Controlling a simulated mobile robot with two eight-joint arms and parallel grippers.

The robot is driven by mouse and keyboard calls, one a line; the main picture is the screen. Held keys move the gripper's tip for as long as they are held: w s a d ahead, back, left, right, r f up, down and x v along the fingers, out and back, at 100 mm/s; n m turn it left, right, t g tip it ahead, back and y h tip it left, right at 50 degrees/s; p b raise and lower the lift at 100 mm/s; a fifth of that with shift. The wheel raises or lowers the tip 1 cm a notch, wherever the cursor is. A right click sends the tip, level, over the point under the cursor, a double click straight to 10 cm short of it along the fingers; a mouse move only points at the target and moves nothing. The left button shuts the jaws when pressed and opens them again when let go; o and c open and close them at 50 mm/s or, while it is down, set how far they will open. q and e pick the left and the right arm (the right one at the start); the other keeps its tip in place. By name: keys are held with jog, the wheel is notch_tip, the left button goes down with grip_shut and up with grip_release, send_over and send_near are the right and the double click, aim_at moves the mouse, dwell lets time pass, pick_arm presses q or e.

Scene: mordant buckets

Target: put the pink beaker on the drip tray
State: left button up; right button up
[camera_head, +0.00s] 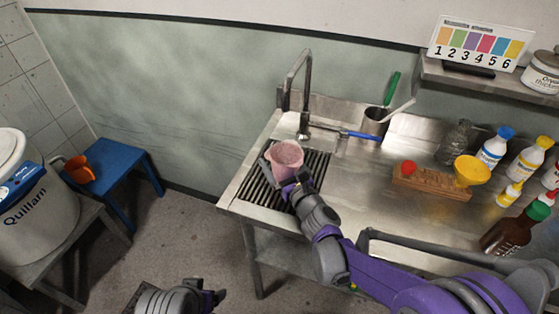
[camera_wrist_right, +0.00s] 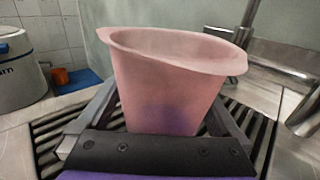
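The pink beaker (camera_head: 287,154) is upright over the black-slatted drip tray (camera_head: 256,192) at the left end of the steel counter. My right gripper (camera_head: 287,175) has its fingers on both sides of the beaker. In the right wrist view the beaker (camera_wrist_right: 170,85) fills the middle, and both fingers meet its sides. The slats of the drip tray (camera_wrist_right: 258,128) show on either side. The beaker's base is hidden behind the gripper, so I cannot tell whether it touches the slats. My left gripper (camera_head: 215,298) is low over the floor, away from the counter; its fingers are too small to read.
A faucet (camera_head: 305,100) stands behind the tray, with a blue-handled tool (camera_head: 345,132) beside it. A steel cup (camera_head: 375,122), a wooden block (camera_head: 432,182) with a yellow funnel (camera_head: 472,170), and several bottles are to the right. The counter between is mostly clear.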

jog(key=shift+r, duration=0.2)
jog(key=v, duration=1.2)
